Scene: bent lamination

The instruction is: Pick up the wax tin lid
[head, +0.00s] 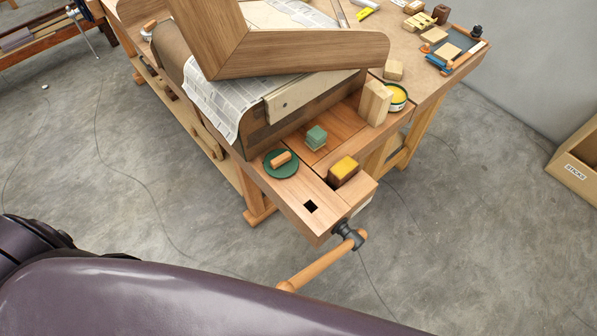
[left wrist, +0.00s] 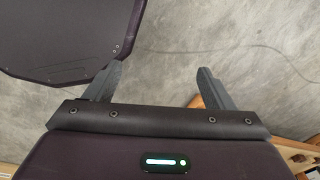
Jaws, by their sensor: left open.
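The wax tin lid (head: 287,171) looks like a dark green round disc. It lies flat on the near left part of the wooden bench, close to its left edge, in the head view. A small orange-brown wooden piece (head: 281,158) rests on top of it and hides its middle. The open wax tin (head: 397,96), with yellow wax inside, stands farther right on the bench. My left gripper (left wrist: 158,82) is open and empty in the left wrist view, with grey floor between its fingers. It is apart from the lid. My right gripper is in neither view.
A large bent wooden frame (head: 290,54) rises behind. A vise handle (head: 322,262) juts from the near end. A wooden bin (head: 577,165) stands right.

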